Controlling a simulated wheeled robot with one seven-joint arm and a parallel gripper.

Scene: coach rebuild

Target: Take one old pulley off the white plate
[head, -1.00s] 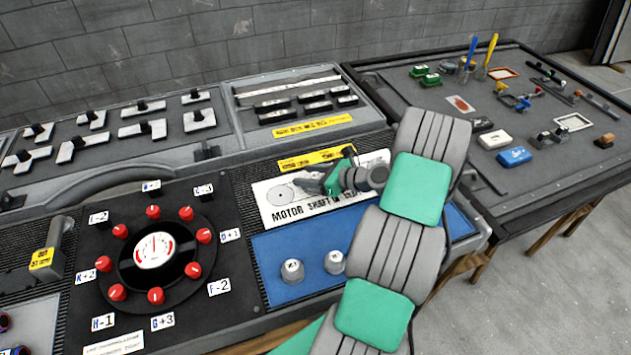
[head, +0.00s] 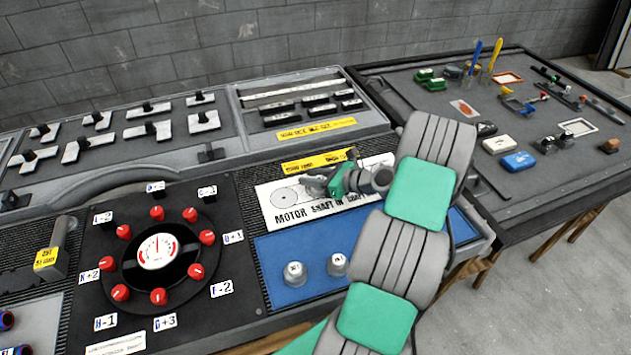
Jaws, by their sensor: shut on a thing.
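The white plate (head: 275,211) lies on the bench, with a drawn circle and the printed words "MOTOR SHAFT" on it. My gripper (head: 316,184) is low over the middle of the plate, just right of the drawn circle. It is shut on a small grey thing at its fingertips. Its shape is too small and too covered to make out, so I cannot tell whether it is an old pulley or whether it touches the plate. My wrist and arm hide the right part of the plate.
Two grey capped cylinders (head: 295,273) (head: 338,264) stand on the blue mat (head: 278,248) in front of the plate. A black dial panel (head: 220,262) with red knobs is at left. A yellow label (head: 317,160) lies behind the plate. A dark table (head: 450,115) with small parts is at right.

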